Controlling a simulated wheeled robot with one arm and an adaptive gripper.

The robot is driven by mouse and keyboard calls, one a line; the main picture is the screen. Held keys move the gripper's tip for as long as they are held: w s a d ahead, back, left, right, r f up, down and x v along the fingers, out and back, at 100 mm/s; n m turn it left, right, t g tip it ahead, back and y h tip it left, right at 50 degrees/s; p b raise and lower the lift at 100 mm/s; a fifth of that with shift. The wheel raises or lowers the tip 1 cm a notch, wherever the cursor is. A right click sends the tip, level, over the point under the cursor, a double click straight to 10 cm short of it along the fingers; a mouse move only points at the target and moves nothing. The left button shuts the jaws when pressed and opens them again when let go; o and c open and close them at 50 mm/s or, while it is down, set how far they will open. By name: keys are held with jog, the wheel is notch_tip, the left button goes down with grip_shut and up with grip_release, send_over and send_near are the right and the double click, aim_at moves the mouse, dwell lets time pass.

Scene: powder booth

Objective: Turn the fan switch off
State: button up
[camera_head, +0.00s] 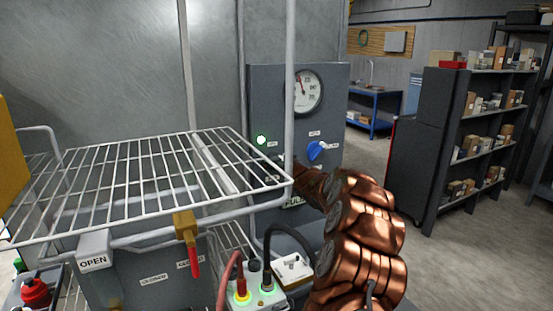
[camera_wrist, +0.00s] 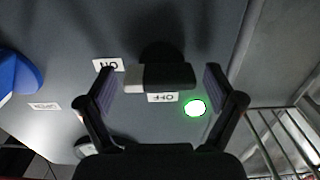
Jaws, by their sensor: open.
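The fan switch (camera_wrist: 165,76) is a dark handle with a pale grey end on a round black base, seen in the wrist view. Its pale end points left, beside the upside-down ON label (camera_wrist: 108,64). The upside-down OFF label (camera_wrist: 163,97) is just below the handle. My gripper (camera_wrist: 159,82) is open, with one finger on each side of the handle and a gap visible on both sides. In the head view, my copper-coloured arm reaches to the grey panel (camera_head: 268,100) and hides the switch.
A lit green lamp (camera_head: 261,140) is on the panel and shows beside my right finger in the wrist view (camera_wrist: 195,107). A gauge (camera_head: 307,92) and blue knob (camera_head: 317,150) are above my arm. A wire rack (camera_head: 130,180) stands at left, with plugged cables (camera_head: 255,287) below.

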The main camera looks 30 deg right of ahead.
jog(key=shift+c, duration=0.4)
jog(key=c, duration=1.1)
jog(key=shift+o, duration=0.2)
